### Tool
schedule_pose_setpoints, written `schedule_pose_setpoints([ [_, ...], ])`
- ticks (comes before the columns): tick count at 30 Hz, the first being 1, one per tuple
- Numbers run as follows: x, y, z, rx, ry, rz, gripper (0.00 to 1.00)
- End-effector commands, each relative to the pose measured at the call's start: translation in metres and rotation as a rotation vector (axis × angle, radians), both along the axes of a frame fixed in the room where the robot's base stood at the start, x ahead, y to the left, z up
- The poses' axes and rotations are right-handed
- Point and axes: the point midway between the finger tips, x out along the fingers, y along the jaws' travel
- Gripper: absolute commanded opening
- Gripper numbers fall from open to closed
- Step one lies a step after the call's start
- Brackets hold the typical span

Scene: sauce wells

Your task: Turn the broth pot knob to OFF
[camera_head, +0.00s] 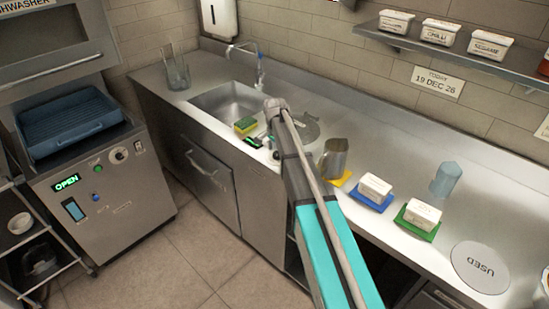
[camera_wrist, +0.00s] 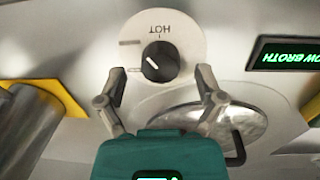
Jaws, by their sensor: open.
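The broth pot knob (camera_wrist: 161,60) is black and round, on a white dial plate (camera_wrist: 190,32) in the wrist view. HOT reads upside down at the dial's top, with grey marks at its left. A small pale mark shows on the knob's left side; no OFF label is readable. My gripper (camera_wrist: 160,71) is open, its fingertips on either side of the knob with gaps; contact is not visible. A round metal lid (camera_wrist: 235,125) with a dark handle lies below the dial, partly behind my gripper.
A black display (camera_wrist: 285,55) with green letters ending in "BROTH" stands right of the dial. A metal jug (camera_head: 333,158) sits on a yellow mat. A sponge (camera_head: 245,125) is near the sink (camera_head: 228,101). White tubs (camera_head: 375,187) stand on coloured mats farther right.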

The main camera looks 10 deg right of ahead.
Motion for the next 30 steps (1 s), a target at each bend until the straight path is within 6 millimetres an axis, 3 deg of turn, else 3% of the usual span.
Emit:
schedule_pose_setpoints([
  [6, -0.0005, -0.0007, -0.0107, 0.0, 0.0, 0.0, 0.87],
  [19, -0.0005, -0.0014, -0.0113, 0.0, 0.0, -0.001, 0.85],
  [30, -0.0007, -0.002, -0.0113, -0.001, 0.001, -0.002, 0.16],
])
